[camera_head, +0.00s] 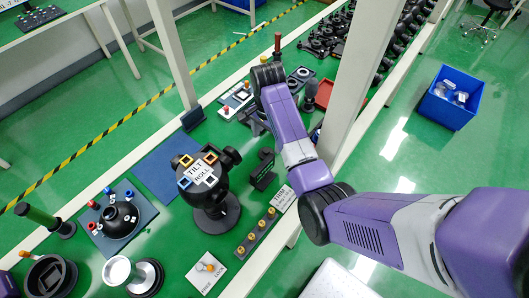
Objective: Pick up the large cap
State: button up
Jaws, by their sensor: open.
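My purple arm reaches in from the right over the green table. My gripper (256,122) is at the far end of the arm, partly hidden behind the wrist; it is open, low over the table's far part near a small panel. I cannot tell for sure which thing is the large cap. A pale round cap-like piece (118,270) sits at the front left, beside a black round base (146,277). My gripper is well away from both, farther back and to the right.
A black ball device labelled TILT ROLL (203,172) stands mid-table. A black dome (118,217) and a dark round holder (49,275) are at left. A row of yellow-topped pegs (258,233) lies near the right edge. White posts (176,55) rise from the table.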

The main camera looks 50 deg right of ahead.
aim_at(266, 150)
notch_tip(266, 150, down, 2)
jog(key=shift+f, duration=0.15)
jog(key=shift+w+d+f+p, duration=0.1)
jog(key=shift+f+p, duration=0.1)
jog(key=shift+f, duration=0.7)
jog(key=shift+w+d+f+p, duration=0.1)
jog(key=shift+w+f+p, duration=0.1)
jog(key=shift+f, duration=0.65)
jog(key=shift+w+d+f+p, duration=0.1)
jog(key=shift+f+p, duration=0.1)
jog(key=shift+f, duration=0.7)
jog(key=shift+c, duration=0.3)
jog(key=c, duration=1.4)
